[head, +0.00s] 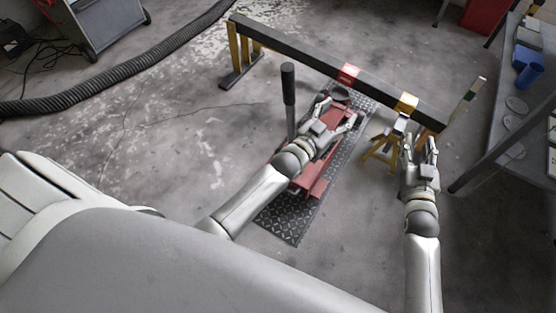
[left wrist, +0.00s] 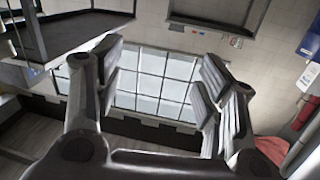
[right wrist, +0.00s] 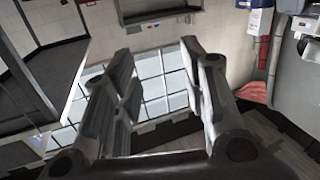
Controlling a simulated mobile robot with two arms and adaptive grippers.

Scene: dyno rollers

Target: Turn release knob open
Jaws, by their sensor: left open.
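A red floor jack (head: 317,182) stands on a dark diamond-plate mat in the head view, with its upright handle (head: 289,88) and black grip to the left. I cannot make out a release knob; my left arm hides part of the jack. My left gripper (head: 339,112) is over the jack, to the right of the handle, open with nothing between its fingers. My right gripper (head: 421,140) is open and empty, beside the yellow jack stand. Both wrist views show only spread fingers against the far wall and window.
A black beam (head: 300,53) with a red patch crosses behind the jack on yellow supports. A yellow jack stand (head: 381,148) stands between my grippers. A workbench (head: 507,125) with a blue container is at right. A black hose (head: 120,80) lies at left; floor left of the jack is clear.

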